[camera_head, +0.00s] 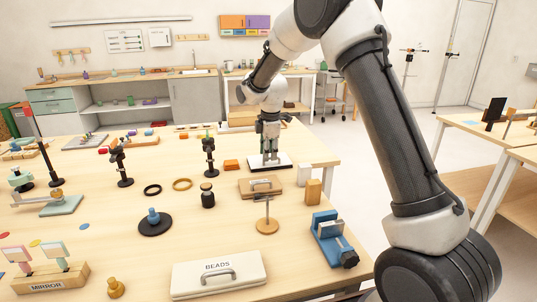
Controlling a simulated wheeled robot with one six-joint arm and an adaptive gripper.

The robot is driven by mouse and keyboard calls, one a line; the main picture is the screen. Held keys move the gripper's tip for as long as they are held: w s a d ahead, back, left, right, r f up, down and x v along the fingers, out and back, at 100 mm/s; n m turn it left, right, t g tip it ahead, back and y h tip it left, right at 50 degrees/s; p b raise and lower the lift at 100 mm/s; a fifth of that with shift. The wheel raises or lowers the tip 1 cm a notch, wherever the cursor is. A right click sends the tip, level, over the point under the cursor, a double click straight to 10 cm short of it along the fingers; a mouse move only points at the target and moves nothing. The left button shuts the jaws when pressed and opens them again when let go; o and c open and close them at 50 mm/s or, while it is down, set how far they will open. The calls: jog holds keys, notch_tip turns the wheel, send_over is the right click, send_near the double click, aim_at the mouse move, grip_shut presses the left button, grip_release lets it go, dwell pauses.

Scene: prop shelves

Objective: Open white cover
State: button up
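A white flat cover (191,281) labelled BEADS, with a grey arched handle (218,276), lies at the front of the wooden table and appears closed. What is under it is hidden. My gripper (269,152) points down at the far right part of the table, well behind the white cover and apart from it. It is over or just in front of a small white plate with a dark edge (285,162). The fingers are small and dark here, so their opening is unclear.
A wooden block with a handle (247,188), a round wooden stand (267,226) and a blue vise (333,241) lie between or beside my gripper and the cover. A brass knob (116,287) and the MIRROR block (50,280) are left of the cover.

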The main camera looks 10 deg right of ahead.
jog(key=shift+f, duration=0.55)
grip_shut()
jog(key=shift+w, duration=0.1)
